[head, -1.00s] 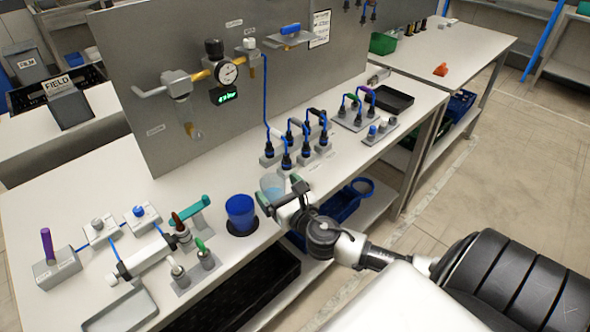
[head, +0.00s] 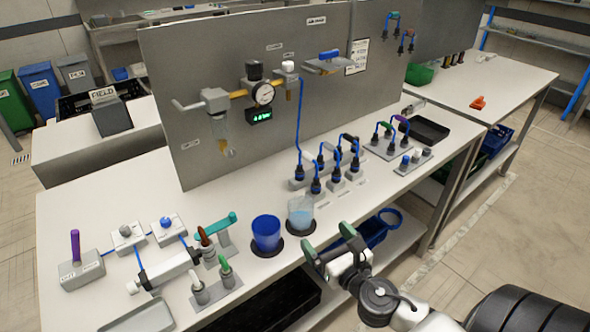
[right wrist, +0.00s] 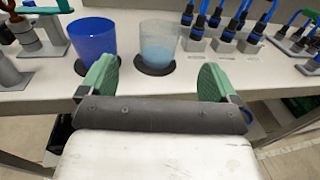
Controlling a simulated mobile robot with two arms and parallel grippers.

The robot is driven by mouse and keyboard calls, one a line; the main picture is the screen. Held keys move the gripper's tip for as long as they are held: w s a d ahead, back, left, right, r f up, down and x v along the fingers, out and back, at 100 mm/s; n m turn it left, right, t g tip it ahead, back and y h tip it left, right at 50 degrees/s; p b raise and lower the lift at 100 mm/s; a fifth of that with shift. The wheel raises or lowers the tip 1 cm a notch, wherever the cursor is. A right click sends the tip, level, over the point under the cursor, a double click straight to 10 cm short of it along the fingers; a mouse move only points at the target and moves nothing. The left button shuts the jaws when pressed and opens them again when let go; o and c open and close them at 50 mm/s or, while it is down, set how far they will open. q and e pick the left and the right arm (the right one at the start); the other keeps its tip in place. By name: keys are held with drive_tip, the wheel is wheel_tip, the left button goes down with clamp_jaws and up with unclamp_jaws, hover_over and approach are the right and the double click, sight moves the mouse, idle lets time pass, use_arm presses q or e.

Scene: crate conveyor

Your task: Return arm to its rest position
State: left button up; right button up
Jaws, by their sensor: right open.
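My right gripper (head: 328,243) is open and empty, just off the front edge of the workbench. Its green-padded fingertips (right wrist: 155,85) stand wide apart in the right wrist view, with nothing between them. A clear cup with light blue liquid (head: 301,212) stands upright on a dark round pad beyond the gripper, apart from it. It also shows in the right wrist view (right wrist: 157,46). A blue cup (head: 266,233) stands on another dark pad to its left, and it shows in the right wrist view (right wrist: 93,40) too. My left gripper is not in view.
The workbench (head: 110,215) carries a valve and cylinder set at left, and plugs with blue cables (head: 335,170) at right. A grey panel (head: 195,80) with a gauge (head: 263,94) rises behind. A lower shelf holds a dark tray and a blue bin (head: 365,232). Floor at right is clear.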

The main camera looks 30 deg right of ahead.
drive_tip(key=s+a+f+m+g+h, duration=0.1)
drive_tip(key=s+f+m+g+h, duration=0.25)
drive_tip(key=m, duration=0.85)
drive_tip(key=s+a+f+m+g, duration=0.1)
drive_tip(key=s+f+m+g, duration=0.35)
drive_tip(key=m, duration=0.75)
drive_tip(key=s+a+f+m+g+y, duration=0.1)
drive_tip(key=s+a+m+g+y, duration=0.45)
drive_tip(key=s+a+m, duration=0.3)
wheel_tip(320, 180, down, 24)
drive_tip(key=f+g, duration=0.1)
drive_tip(key=g, duration=0.1)
drive_tip(key=s+d+f+g, duration=0.1)
drive_tip(key=s+d+f, duration=0.1)
drive_tip(key=s+f, duration=1.3)
wheel_tip(320, 180, down, 2)
drive_tip(key=shift+s+h, duration=0.35)
drive_tip(key=shift+h, duration=0.05)
